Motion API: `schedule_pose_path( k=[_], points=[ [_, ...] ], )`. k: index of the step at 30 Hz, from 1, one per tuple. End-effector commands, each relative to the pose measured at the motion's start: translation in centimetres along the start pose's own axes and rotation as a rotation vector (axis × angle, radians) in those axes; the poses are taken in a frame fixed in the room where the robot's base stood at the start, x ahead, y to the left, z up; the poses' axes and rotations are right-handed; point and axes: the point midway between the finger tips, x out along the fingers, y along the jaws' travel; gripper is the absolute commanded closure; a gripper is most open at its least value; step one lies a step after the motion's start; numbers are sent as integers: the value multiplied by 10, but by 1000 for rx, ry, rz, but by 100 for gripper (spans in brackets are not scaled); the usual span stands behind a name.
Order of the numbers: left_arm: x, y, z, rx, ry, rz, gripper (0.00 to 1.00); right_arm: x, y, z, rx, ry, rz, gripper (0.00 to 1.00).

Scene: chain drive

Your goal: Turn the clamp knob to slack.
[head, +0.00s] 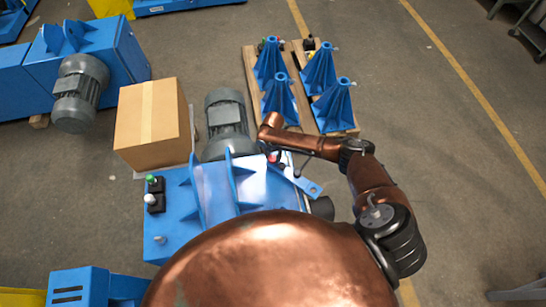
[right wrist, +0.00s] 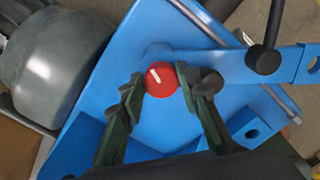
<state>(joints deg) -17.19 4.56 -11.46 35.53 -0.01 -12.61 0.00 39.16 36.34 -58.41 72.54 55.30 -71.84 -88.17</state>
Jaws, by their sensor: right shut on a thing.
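The clamp knob (right wrist: 161,79) is a round red knob with a short white mark on its top, on a blue plate (right wrist: 180,122) in the right wrist view. The white mark slants toward the upper left there. My right gripper (right wrist: 165,84) has its two dark green fingers on opposite sides of the knob, shut on it. In the head view my right gripper (head: 272,156) is at the right end of the blue machine (head: 172,228), and my arm partly hides the spot. My left gripper is not in view.
A blue arm (right wrist: 232,66) and a dark lever with a black ball end (right wrist: 263,60) lie close to the knob. A grey motor (head: 226,120) and a cardboard box (head: 152,124) stand behind the machine. Blue stands sit on a pallet (head: 345,130) beyond.

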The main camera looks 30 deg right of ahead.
Motion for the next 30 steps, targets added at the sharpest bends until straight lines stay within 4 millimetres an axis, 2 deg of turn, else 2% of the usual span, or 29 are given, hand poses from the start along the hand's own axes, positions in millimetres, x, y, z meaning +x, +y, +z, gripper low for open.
schedule_pose_path(
  k=[12, 28, 29, 30],
  points=[
    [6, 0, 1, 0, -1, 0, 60, 0, 3, -2, -178, 2, 4, 94],
    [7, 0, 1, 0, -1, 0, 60, -1, 3, -2, -199, 3, 4, 94],
    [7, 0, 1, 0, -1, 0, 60, -1, 3, -2, -199, 3, 4, 68],
    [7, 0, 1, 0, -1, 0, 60, -1, 3, -2, -199, 3, 4, 65]
  ],
)
